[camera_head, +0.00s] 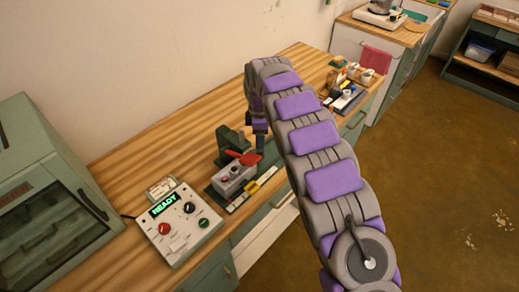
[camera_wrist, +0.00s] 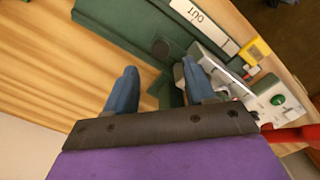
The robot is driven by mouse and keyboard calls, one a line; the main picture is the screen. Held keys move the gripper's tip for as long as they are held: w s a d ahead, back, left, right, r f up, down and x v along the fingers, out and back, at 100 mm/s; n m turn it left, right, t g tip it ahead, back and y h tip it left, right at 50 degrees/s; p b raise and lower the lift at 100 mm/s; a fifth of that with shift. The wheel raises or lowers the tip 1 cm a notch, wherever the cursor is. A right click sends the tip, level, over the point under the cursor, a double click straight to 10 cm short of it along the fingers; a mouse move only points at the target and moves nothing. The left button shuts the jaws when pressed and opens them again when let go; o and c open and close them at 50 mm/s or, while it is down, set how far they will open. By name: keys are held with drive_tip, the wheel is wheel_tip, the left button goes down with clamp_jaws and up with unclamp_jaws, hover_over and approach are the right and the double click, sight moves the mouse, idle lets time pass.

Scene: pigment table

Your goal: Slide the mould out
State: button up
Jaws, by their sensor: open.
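A small press station stands on the wooden bench, with a dark green base and upright (camera_head: 229,140), a grey block (camera_head: 232,179) and a red handle (camera_head: 243,158). I cannot tell for sure which part is the mould. My gripper (camera_head: 260,141) hangs from the arched arm just right of the upright. In the wrist view my gripper (camera_wrist: 160,78) has its two blue fingers apart, over the edge of the green base (camera_wrist: 130,30). A green part lies partly between them, and the grey block (camera_wrist: 268,101) is to the right. No grip on anything shows.
The base carries an "OUT" label (camera_wrist: 195,14) and a yellow piece (camera_wrist: 256,50). A control box (camera_head: 178,222) reading "READY" and a green oven-like cabinet (camera_head: 50,200) stand to the left. Cups and tools (camera_head: 350,85) crowd the far end. Bare bench lies behind the station.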

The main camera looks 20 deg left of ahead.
wheel_tip(320, 180, down, 6)
drive_tip(key=shift+d+b, duration=0.1)
drive_tip(key=shift+b, duration=0.45)
clamp_jaws()
drive_tip(key=shift+r, duration=0.1)
idle(0.3)
